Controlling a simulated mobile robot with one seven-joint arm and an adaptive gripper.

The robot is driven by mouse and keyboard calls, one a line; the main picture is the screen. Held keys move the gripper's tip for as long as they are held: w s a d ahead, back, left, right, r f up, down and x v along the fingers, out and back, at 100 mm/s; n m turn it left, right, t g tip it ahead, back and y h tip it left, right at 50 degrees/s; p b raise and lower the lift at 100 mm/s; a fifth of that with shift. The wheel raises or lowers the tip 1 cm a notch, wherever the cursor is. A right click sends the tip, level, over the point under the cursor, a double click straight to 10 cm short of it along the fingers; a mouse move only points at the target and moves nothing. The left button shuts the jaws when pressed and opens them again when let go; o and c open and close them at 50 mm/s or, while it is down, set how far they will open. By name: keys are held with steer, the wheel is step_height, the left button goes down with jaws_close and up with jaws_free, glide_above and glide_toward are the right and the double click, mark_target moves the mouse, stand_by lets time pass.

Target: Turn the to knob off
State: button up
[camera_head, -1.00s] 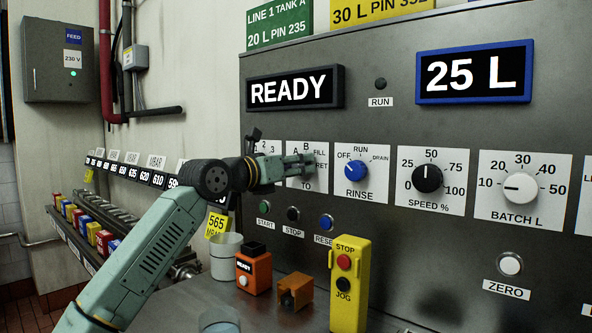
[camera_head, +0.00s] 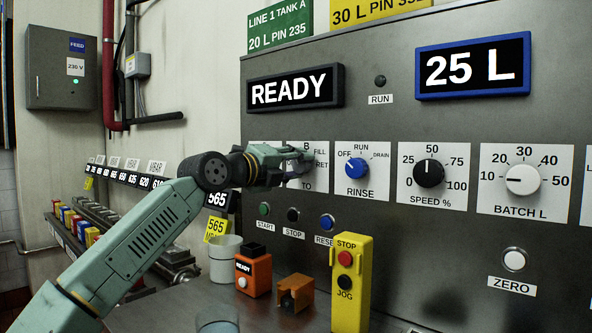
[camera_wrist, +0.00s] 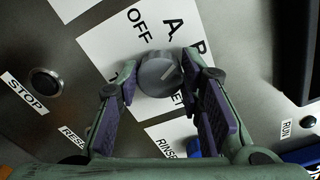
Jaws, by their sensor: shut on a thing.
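The TO knob is a round grey dial (camera_wrist: 158,75) with a light pointer line, on a white plate marked OFF, A and more in the wrist view. Its pointer line slants to the upper right, away from OFF and roughly toward the A and B side. My gripper (camera_wrist: 160,68) has one finger on each side of the knob and is shut on it. In the head view my gripper (camera_head: 298,166) is at the TO plate (camera_head: 308,186) and hides the knob and its left labels.
The blue RINSE knob (camera_head: 356,168) is close to the right of my gripper. START (camera_head: 264,209), STOP (camera_head: 293,214) and RESET (camera_head: 326,221) buttons sit below. A yellow STOP/JOG box (camera_head: 351,290) and an orange READY box (camera_head: 253,272) stand on the ledge.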

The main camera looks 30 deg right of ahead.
steer(key=n, duration=0.6)
steer(key=shift+w, duration=0.1)
steer(key=n, duration=0.3)
steer(key=shift+r+n, duration=0.1)
steer(key=shift+n, duration=0.3)
steer(key=shift+n+p, duration=0.9)
steer(key=shift+n, duration=0.5)
steer(key=o, duration=1.2)
steer(key=shift+f, duration=0.2)
steer(key=shift+c, duration=0.2)
steer(key=v, duration=1.2)
